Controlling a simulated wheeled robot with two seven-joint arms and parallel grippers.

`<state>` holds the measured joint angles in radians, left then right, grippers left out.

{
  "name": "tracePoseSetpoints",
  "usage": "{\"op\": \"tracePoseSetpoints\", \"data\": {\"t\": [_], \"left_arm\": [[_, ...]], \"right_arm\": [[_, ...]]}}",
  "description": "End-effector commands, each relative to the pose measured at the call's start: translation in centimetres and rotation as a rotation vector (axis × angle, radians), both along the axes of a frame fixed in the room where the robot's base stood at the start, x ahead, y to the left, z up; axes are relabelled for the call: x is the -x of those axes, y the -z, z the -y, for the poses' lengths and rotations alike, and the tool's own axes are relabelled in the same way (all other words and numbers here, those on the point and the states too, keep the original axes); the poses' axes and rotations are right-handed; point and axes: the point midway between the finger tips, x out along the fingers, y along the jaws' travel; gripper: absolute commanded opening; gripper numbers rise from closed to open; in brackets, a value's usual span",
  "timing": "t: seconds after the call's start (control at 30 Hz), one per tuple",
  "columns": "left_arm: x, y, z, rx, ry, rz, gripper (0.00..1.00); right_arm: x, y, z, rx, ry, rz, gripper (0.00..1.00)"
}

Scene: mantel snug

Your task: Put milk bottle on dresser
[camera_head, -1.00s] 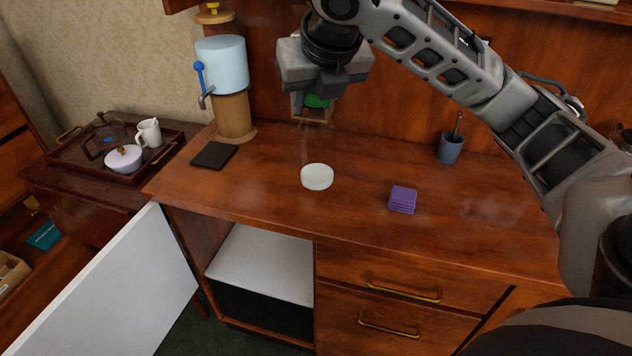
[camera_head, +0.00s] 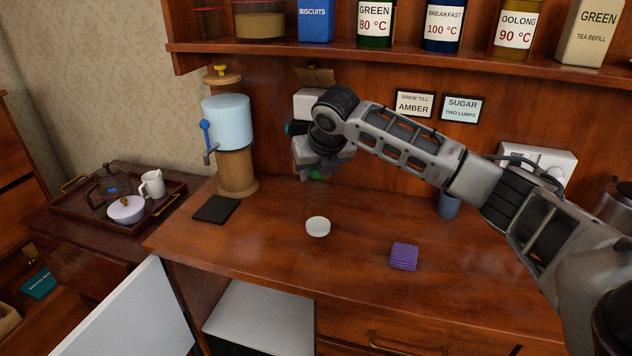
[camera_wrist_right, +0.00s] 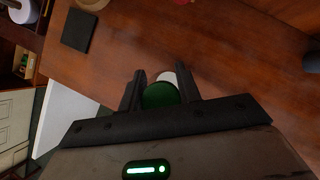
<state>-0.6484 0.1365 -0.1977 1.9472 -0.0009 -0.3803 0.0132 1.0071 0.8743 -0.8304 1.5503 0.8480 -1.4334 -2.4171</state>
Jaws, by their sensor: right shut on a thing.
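The milk bottle (camera_head: 318,227) looks like clear glass with white milk low in it and a green cap. It is upright over the dresser top (camera_head: 285,248), left of the purple stack. I cannot tell whether its base touches the wood. My right gripper (camera_head: 319,172) is shut on the bottle from above, at the capped end. In the right wrist view the green cap (camera_wrist_right: 160,95) sits between the fingers of the right gripper (camera_wrist_right: 163,80), with some white behind it. My left gripper is not in view.
A purple stack (camera_head: 404,257), a dark flat slab (camera_head: 216,209), a dispenser with a blue lever (camera_head: 228,125) and a blue-grey cup (camera_head: 449,204) stand on the dresser. A shelf of tins (camera_head: 440,55) hangs above. A white door (camera_head: 130,320) is open at the lower left. The front middle is clear.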

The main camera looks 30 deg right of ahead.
Motion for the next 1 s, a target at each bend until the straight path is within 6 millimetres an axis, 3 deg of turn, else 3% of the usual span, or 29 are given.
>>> {"op": "tracePoseSetpoints", "data": {"t": [0.2,0.6,0.63,0.7,1.0], "left_arm": [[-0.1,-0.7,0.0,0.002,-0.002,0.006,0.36],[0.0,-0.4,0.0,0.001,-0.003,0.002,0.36],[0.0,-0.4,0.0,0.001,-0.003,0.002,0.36],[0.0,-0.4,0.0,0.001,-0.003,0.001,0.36],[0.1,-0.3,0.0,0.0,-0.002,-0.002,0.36]], "right_arm": [[0.0,2.6,-0.1,0.0,-0.001,0.0,0.0],[0.0,3.2,-0.1,-0.001,-0.001,0.001,0.0],[0.1,3.3,-0.1,-0.001,-0.001,-0.003,0.39],[0.1,3.3,-0.1,-0.001,-0.001,-0.003,0.55],[0.1,3.1,-0.1,-0.001,-0.001,-0.002,0.55]]}}
